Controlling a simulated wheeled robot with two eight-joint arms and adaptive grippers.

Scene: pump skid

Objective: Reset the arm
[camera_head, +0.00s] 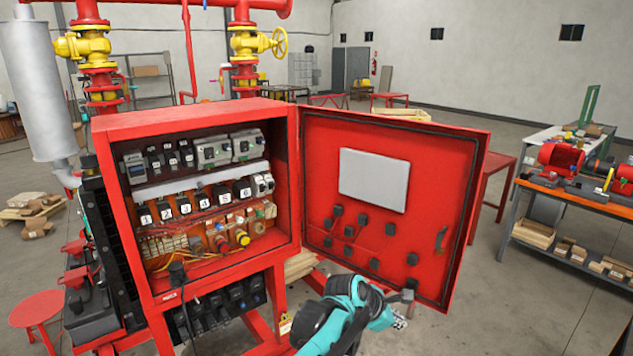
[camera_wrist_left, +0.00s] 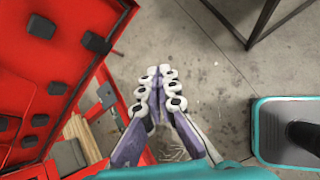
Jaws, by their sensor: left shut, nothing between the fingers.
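My left arm (camera_head: 345,315) is teal and black and reaches in at the bottom of the head view, in front of the open cabinet door. My left gripper (camera_head: 400,322) is partly hidden there, below the door's lower edge. In the left wrist view my left gripper (camera_wrist_left: 158,75) has its white and purple fingers together, with nothing between them. It hangs over bare floor, apart from the red door (camera_wrist_left: 60,75) on the left. My right gripper is in neither view.
A red control cabinet (camera_head: 196,117) stands open, with numbered breakers (camera_head: 195,203) inside. Its door (camera_head: 390,255) is swung to the right. A workbench (camera_head: 565,190) with red machinery stands at right. The concrete floor (camera_head: 500,310) between is clear.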

